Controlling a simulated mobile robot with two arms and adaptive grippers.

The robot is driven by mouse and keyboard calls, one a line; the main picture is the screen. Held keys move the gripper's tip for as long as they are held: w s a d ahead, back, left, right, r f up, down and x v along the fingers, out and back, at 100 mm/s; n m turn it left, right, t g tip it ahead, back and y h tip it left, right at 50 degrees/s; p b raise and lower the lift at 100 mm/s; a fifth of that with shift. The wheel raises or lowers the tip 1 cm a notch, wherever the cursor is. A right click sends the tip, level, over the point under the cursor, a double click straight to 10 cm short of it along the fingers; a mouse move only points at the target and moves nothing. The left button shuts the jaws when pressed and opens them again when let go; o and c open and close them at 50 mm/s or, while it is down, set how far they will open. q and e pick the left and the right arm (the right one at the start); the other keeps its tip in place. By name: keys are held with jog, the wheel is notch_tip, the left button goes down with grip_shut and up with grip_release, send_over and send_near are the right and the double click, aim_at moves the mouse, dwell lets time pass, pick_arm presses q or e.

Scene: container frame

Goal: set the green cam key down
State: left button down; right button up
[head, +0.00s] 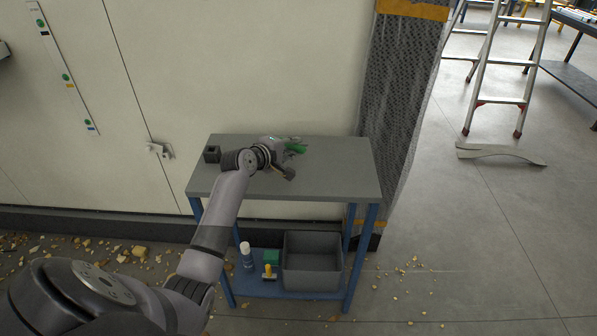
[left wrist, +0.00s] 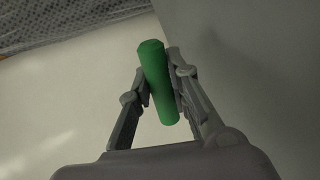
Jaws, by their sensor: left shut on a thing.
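The green cam key (head: 297,148) shows as a short green bar over the grey table top (head: 335,170) in the head view. In the left wrist view the green cam key (left wrist: 158,80) is a plain green cylinder, slightly tilted, between the two fingers. My left gripper (head: 287,156) is shut on it; the gripper also shows in the left wrist view (left wrist: 160,92). Part of the key is hidden by the gripper in the head view. I cannot tell whether the key touches the table top. My right gripper is in neither view.
A small dark block with a recess (head: 212,154) stands at the table's left end. The table's right part is clear. A pale cabinet wall (head: 270,70) and a mesh-covered pillar (head: 395,110) stand behind. The lower shelf holds a grey bin (head: 312,282) and a bottle (head: 246,257).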

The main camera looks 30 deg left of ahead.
pick_arm(q)
jog(key=shift+f+b, duration=0.4)
jog(key=shift+f, duration=1.15)
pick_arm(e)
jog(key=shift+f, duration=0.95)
pick_arm(q)
jog(key=shift+r, duration=0.1)
jog(key=c, duration=1.7)
grip_release()
jog(key=shift+o, duration=0.2)
jog(key=p+v, duration=0.6)
jog(key=v, duration=0.1)
jog(key=shift+r, duration=0.1)
jog(key=shift+s+r+p, duration=0.1)
jog(key=shift+s+p, duration=0.25)
jog(key=shift+p, duration=0.05)
jog(key=shift+s, duration=0.2)
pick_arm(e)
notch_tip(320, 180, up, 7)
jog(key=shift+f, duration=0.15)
